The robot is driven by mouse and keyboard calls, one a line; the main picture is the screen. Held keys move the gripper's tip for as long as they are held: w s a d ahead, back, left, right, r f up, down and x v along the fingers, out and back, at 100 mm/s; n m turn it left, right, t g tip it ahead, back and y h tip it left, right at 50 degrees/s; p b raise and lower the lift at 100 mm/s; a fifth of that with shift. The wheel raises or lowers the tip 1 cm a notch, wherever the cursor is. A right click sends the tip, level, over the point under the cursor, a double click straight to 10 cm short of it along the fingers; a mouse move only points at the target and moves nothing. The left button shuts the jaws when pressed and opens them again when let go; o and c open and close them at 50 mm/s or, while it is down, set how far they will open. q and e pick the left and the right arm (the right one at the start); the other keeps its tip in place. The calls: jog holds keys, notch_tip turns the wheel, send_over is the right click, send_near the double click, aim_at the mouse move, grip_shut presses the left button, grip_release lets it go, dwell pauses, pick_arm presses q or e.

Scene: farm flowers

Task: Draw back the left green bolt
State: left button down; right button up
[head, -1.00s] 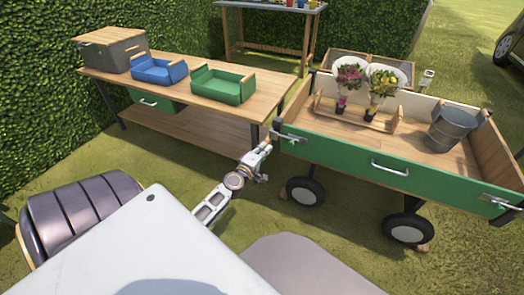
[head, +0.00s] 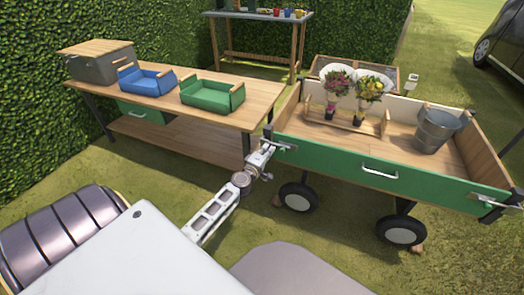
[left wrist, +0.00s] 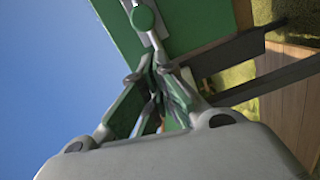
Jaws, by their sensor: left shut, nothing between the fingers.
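The green cart front panel (head: 340,160) has a metal bolt (head: 287,145) at its left end. My left gripper (head: 268,150) is at that end, close beside the bolt. In the left wrist view, the bolt's round green knob (left wrist: 143,18) and metal rod stand just beyond my fingertips (left wrist: 157,68). The fingers are shut with nothing between them. I cannot tell whether they touch the rod. A second bolt (head: 492,202) is at the panel's right end. My right gripper is not in view.
The cart holds two flower bouquets (head: 370,88) in a wooden rack and a metal bucket (head: 436,130). A workbench (head: 200,118) with blue (head: 147,80) and green (head: 213,95) trays stands left of the cart. Grass lies around the cart wheels (head: 298,197).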

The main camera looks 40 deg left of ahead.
aim_at(282, 150)
pick_arm(q)
jog(key=shift+w+d+f, duration=0.15)
jog(key=shift+w+d, duration=0.1)
jog(key=shift+d, duration=0.55)
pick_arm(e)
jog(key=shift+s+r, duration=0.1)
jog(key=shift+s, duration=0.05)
pick_arm(q)
jog(key=d, duration=0.2)
jog(key=w+d+p, duration=0.1)
jog(key=d, duration=0.1)
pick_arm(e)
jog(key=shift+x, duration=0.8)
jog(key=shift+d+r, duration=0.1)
